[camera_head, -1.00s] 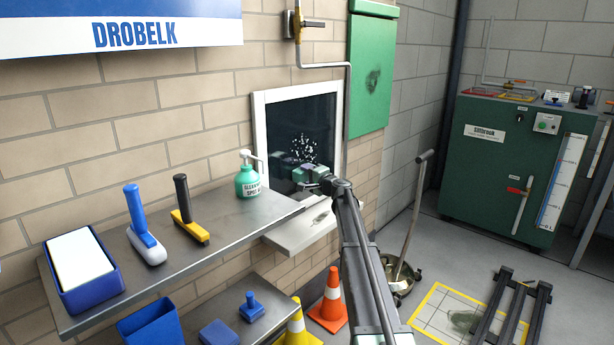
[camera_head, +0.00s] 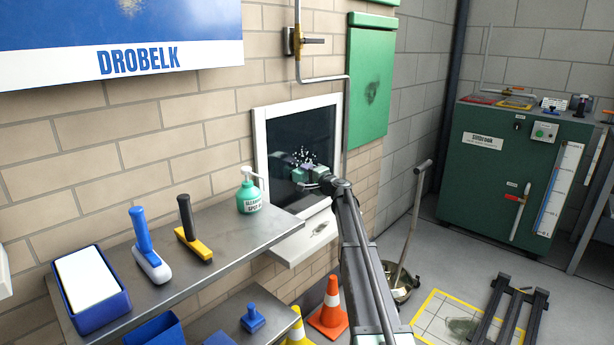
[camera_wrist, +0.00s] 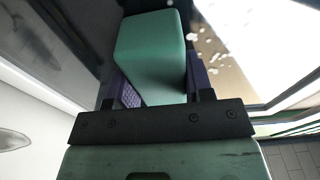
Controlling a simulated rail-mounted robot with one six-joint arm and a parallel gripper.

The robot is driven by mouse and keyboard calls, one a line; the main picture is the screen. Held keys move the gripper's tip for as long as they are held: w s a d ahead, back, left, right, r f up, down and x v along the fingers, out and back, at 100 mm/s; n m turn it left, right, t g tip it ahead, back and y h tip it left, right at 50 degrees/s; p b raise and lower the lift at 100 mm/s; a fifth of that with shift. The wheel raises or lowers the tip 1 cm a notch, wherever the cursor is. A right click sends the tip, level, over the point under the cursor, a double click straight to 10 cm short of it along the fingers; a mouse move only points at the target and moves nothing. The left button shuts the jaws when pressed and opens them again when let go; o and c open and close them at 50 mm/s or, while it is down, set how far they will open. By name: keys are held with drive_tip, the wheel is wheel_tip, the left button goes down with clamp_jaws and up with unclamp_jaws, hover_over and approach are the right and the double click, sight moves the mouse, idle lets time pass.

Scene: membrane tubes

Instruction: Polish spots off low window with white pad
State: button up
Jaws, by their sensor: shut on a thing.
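My gripper (camera_head: 312,178) is at the window (camera_head: 297,128), in front of the lower part of the dark glass. In the wrist view my gripper (camera_wrist: 157,88) is shut on a green block (camera_wrist: 155,50), one finger on each side. The block's face toward the glass is hidden, so I cannot tell whether it is white or touches the glass. A cluster of white spots (camera_head: 305,156) shows on the glass just above my gripper, which may cover some. White spots (camera_wrist: 208,42) also show in the wrist view.
A green spray bottle (camera_head: 250,195), a yellow-black tool (camera_head: 193,240), a blue-white tool (camera_head: 149,257) and a blue tray (camera_head: 127,300) stand on the metal shelf (camera_head: 215,240). The sill (camera_head: 300,245) juts out below the glass. A green wall box (camera_head: 370,85) hangs right of the window.

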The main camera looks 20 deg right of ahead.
sight(300, 147)
drive_tip(key=shift+r, duration=0.5)
drive_tip(key=shift+r+p, duration=1.4)
drive_tip(key=shift+p, duration=0.15)
drive_tip(key=shift+r+p, duration=1.4)
drive_tip(key=shift+r, duration=0.05)
wheel_tip(300, 147, up, 3)
drive_tip(key=p, duration=0.3)
drive_tip(key=shift+f, duration=0.1)
